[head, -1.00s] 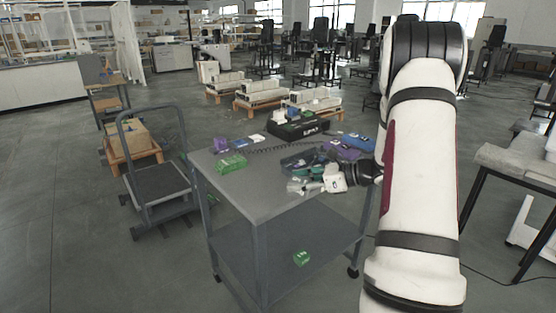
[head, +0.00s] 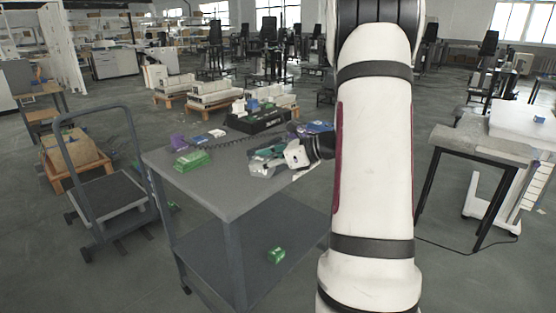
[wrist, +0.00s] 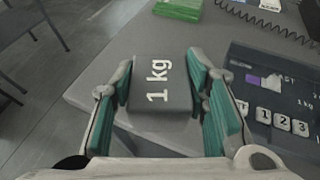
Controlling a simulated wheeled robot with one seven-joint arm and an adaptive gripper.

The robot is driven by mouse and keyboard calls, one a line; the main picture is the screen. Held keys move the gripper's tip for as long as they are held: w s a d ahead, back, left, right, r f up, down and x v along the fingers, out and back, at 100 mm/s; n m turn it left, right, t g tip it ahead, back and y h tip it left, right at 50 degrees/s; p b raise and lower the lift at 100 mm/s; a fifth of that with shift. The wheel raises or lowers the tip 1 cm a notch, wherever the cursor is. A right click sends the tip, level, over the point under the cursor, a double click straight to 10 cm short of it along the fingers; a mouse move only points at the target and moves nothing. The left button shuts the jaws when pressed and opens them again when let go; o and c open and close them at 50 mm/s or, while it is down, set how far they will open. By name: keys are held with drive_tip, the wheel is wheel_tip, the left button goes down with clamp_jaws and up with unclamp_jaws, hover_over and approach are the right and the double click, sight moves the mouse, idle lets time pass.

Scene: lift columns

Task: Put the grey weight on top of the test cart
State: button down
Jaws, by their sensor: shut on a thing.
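The grey weight (wrist: 160,83), marked "1 kg", is a flat-faced block between the teal fingers of my gripper (wrist: 164,92) in the wrist view. My gripper is shut on it. In the head view my gripper (head: 264,162) is over the right part of the grey cart's top (head: 215,188); the weight is hard to make out there. In the wrist view the cart's top (wrist: 105,75) lies below the weight. Whether the weight touches it, I cannot tell.
Green boxes (head: 193,160), a purple item (head: 178,141) and a black device (head: 258,120) occupy the cart's top. A keypad device (wrist: 275,105) is right of my gripper. A green box (head: 276,255) sits on the lower shelf. A platform trolley (head: 108,195) stands left.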

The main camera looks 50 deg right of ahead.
drive_tip(key=b, duration=0.1)
hover_over(237, 190)
drive_tip(key=shift+s+f, duration=0.1)
drive_tip(key=shift+f, duration=0.15)
drive_tip(key=shift+a+f+b, duration=0.1)
drive_tip(key=shift+f+b, duration=0.65)
drive_tip(key=shift+f, duration=1)
drive_tip(key=shift+f, duration=0.15)
drive_tip(key=c, duration=0.9)
unclamp_jaws()
drive_tip(key=shift+f, duration=0.1)
drive_tip(key=shift+c, duration=0.2)
